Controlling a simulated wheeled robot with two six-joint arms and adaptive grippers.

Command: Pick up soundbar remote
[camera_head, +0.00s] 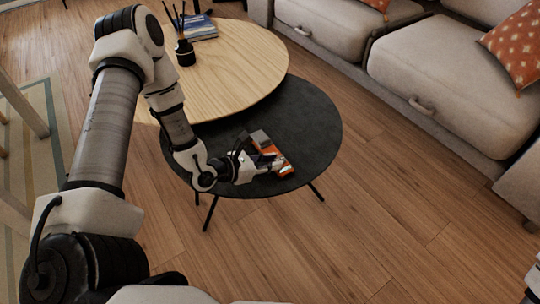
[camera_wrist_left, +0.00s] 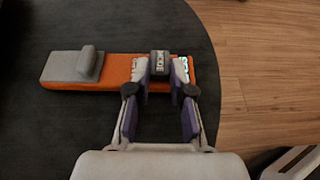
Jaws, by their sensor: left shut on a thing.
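The soundbar remote (camera_wrist_left: 118,68) is a flat orange bar with a grey end and a raised grey block, lying on the round black table. My left gripper (camera_wrist_left: 160,72) is shut on this dark block, with one finger on each side. In the head view the remote (camera_head: 285,171) lies near the table's front right edge, partly hidden by my left gripper (camera_head: 266,162).
The black table (camera_head: 315,125) is otherwise bare. A higher pale wood table (camera_head: 240,60) adjoins it, with a reed diffuser (camera_head: 185,52) and a blue book (camera_head: 200,27). A light sofa (camera_head: 440,85) stands to the right. Wood floor is clear in front.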

